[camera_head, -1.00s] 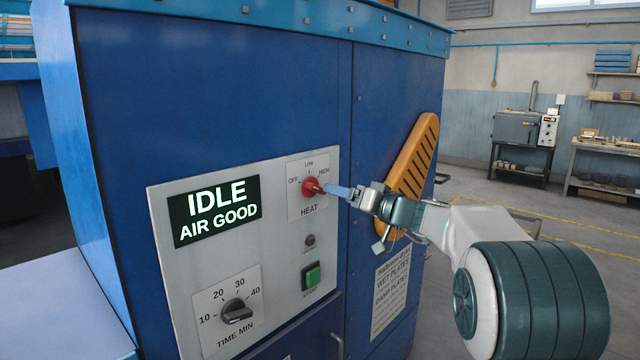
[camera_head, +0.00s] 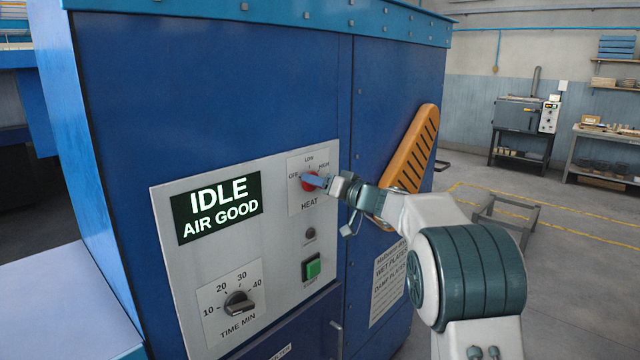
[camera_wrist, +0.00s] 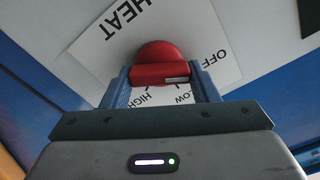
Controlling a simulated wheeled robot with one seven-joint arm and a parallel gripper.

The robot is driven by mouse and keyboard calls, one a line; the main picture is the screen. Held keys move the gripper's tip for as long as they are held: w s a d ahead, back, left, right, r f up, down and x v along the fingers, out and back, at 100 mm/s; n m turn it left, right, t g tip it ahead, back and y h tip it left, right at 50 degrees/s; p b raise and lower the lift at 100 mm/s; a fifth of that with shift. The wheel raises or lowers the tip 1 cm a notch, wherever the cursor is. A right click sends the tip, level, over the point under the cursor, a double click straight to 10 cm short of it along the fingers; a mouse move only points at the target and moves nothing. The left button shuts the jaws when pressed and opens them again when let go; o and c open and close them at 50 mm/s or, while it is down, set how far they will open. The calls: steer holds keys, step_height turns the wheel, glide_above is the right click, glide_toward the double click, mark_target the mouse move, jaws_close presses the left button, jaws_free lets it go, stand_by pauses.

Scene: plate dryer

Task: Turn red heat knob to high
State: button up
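The red heat knob (camera_head: 309,182) is on the upper right of the pale control panel, with OFF, LOW and HIGH printed around it. My gripper (camera_head: 318,181) reaches it from the right, its blue fingers at the knob and partly hiding it. In the wrist view, the red knob (camera_wrist: 160,66) sits between the two fingers of my gripper (camera_wrist: 160,78). The fingers appear to touch both ends of its bar. The knob's white mark is at the right end of the bar, toward the OFF label.
The panel also holds the IDLE / AIR GOOD display (camera_head: 217,206), a black time knob (camera_head: 238,303), and a green button (camera_head: 312,267) below the heat knob. An orange slotted handle (camera_head: 411,155) stands out close behind my wrist.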

steer(key=shift+f+m+b, duration=0.15)
steer(key=shift+m+b, duration=0.15)
steer(key=shift+b, duration=0.25)
steer(key=shift+f+m+b, duration=0.15)
steer(key=shift+m+b, duration=0.6)
steer(key=shift+m, duration=5.1)
steer(key=shift+f+m+b, duration=0.1)
steer(key=shift+m+b, duration=0.65)
steer(key=shift+m, duration=5.1)
steer(key=o, duration=1)
steer(key=b+v, duration=0.3)
steer(key=v, duration=1)
steer(key=shift+s+d, duration=0.25)
steer(key=shift+d, duration=0.05)
